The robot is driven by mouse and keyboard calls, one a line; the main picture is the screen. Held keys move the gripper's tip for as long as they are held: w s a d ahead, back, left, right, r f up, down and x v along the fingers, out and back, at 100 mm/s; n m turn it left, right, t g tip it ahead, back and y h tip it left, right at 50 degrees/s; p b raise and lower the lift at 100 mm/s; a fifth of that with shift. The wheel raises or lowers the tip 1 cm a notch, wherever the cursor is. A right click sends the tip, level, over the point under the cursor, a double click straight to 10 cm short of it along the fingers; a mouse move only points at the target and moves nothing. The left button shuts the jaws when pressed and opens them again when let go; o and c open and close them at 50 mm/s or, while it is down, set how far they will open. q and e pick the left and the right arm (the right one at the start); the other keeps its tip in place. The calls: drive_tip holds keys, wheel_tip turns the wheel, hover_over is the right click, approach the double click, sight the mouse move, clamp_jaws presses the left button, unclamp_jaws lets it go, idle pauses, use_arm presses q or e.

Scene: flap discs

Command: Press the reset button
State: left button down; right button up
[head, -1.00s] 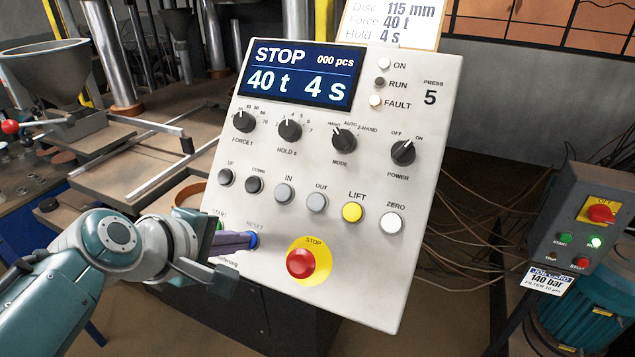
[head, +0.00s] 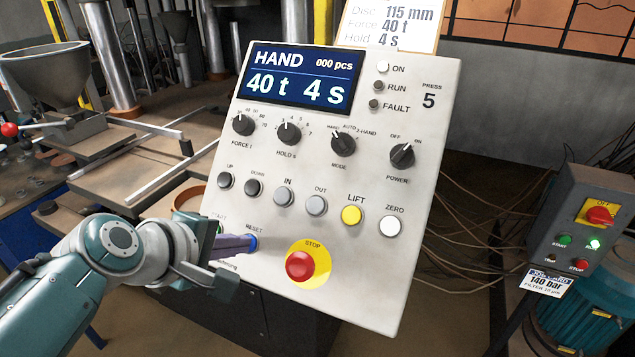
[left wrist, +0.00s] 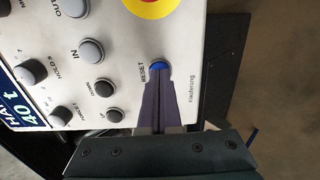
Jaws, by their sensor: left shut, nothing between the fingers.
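The blue reset button (head: 253,243) sits low on the left of the pale control panel (head: 330,215), under the label RESET. My left gripper (head: 246,244) is shut and empty, with its purple fingertips at the button's face, seemingly touching it. The left wrist view shows the blue button (left wrist: 158,67) right at the tips of the closed fingers (left wrist: 158,80). The display (head: 301,76) reads HAND, 000 pcs, 40 t, 4 s. The ON lamp (head: 383,67) looks lit; the RUN and FAULT lamps (head: 374,104) are dark. My right gripper is not in view.
A red STOP button (head: 300,266) on a yellow disc is right of the reset button. The green start button (head: 219,228) is partly hidden by my gripper. A yellow LIFT button (head: 351,215) is above. A grey switch box (head: 578,232) stands at the right.

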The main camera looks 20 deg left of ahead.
use_arm(q)
drive_tip(key=p+v, duration=0.6)
drive_tip(key=v, duration=0.1)
drive_tip(key=shift+s+r+p, duration=0.2)
drive_tip(key=shift+p, duration=0.15)
drive_tip(key=s+d+r+m+g, duration=0.3)
drive_tip(key=s+r+m, duration=0.2)
drive_tip(key=s+m, duration=0.45)
drive_tip(key=s+d+r+m+g, duration=0.3)
drive_tip(key=s+r+m, duration=0.1)
drive_tip(key=s+m, duration=0.55)
wheel_tip(320, 180, up, 15)
drive_tip(key=p, duration=1.4)
drive_tip(key=shift+w+d+f+y, duration=0.15)
drive_tip(key=shift+w+f+y, duration=0.1)
drive_tip(key=shift+y, duration=0.05)
